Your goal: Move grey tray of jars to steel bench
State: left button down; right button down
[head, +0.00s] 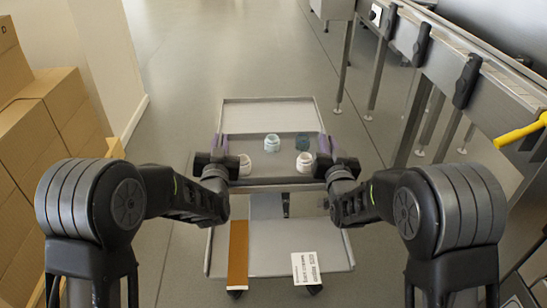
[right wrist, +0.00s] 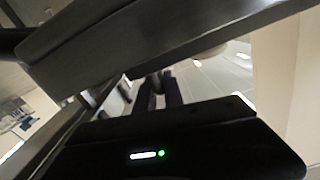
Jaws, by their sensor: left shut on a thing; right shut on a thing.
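The grey tray (head: 272,181) is in the middle of the head view, level as far as I can see. Two white jars (head: 304,163) (head: 245,166) stand in its near part, and two teal jars (head: 272,143) (head: 302,142) stand farther back. My left gripper (head: 219,150) is shut on the tray's left side. My right gripper (head: 325,150) is shut on its right side. Purple parts show at both grips. The right wrist view is mostly filled by dark gripper parts, with purple fingers (right wrist: 172,92) beyond; the tray is not clear there.
A long steel bench-like frame (head: 490,75) with black brackets and legs runs along the right. A grey wheeled platform (head: 275,255) with a brown strip and a white label is below the tray. Cardboard boxes (head: 50,120) are stacked at left. Floor (head: 220,45) ahead is clear.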

pick_arm(q)
jog(key=shift+d+r, duration=0.1)
jog(key=shift+r, duration=0.05)
pick_arm(e)
jog(key=shift+r, duration=0.15)
